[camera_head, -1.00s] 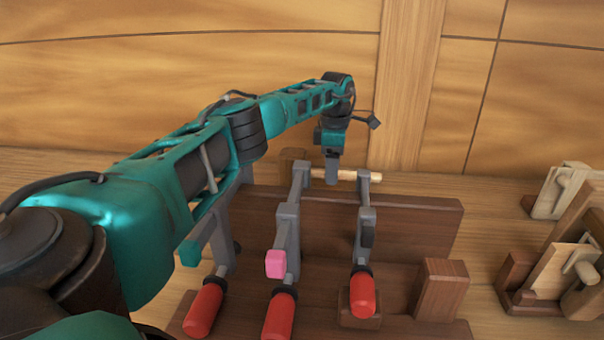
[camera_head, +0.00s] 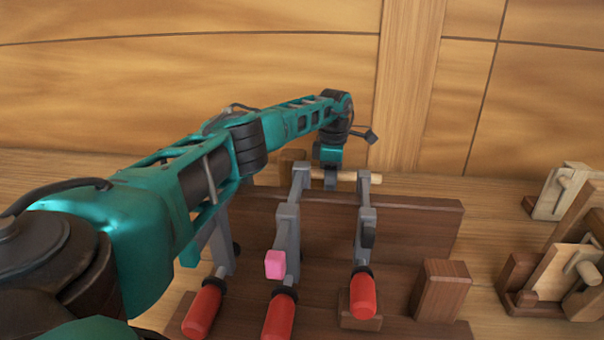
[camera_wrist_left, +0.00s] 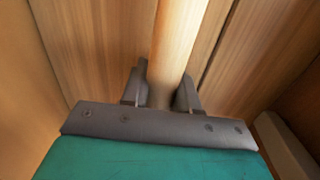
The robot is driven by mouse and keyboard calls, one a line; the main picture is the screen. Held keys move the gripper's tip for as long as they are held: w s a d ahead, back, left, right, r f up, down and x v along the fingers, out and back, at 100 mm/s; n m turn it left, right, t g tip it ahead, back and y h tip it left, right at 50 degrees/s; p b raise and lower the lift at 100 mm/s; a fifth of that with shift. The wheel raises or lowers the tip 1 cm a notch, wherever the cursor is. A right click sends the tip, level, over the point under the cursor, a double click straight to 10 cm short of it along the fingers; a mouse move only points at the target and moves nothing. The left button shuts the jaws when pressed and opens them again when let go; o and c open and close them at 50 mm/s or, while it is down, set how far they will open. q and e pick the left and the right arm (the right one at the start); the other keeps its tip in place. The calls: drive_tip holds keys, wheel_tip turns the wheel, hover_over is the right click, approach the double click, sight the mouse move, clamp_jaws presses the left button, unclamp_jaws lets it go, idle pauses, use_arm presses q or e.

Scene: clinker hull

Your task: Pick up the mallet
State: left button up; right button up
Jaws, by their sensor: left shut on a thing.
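The mallet lies behind the clamp rack, with its brown wooden head (camera_head: 290,158) at the left and its pale round handle (camera_head: 358,176) running to the right. My left gripper (camera_head: 331,184) reaches down from above onto the handle, right of the head. In the left wrist view the handle (camera_wrist_left: 176,45) passes between the two grey fingers (camera_wrist_left: 161,92), which are shut on it. The rack and clamps partly hide the mallet and the fingertips in the head view. My right gripper is not in view.
A dark wooden rack (camera_head: 410,218) holds several grey clamps with red handles (camera_head: 279,315) just in front of the mallet. Wooden planes (camera_head: 560,270) stand at the right. A plank wall (camera_head: 200,85) rises behind. Bare bench (camera_head: 490,195) lies right of the rack.

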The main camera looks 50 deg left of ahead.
use_arm(q)
drive_tip(key=shift+r, duration=0.1)
clamp_jaws()
wheel_tip(320, 180, up, 20)
drive_tip(key=p, duration=0.4)
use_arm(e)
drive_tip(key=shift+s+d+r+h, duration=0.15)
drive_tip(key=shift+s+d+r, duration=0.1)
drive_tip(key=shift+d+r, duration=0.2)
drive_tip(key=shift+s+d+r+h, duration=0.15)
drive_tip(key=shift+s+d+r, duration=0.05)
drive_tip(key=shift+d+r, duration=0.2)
use_arm(q)
drive_tip(key=shift+o, duration=2.2)
unclamp_jaws()
clamp_jaws()
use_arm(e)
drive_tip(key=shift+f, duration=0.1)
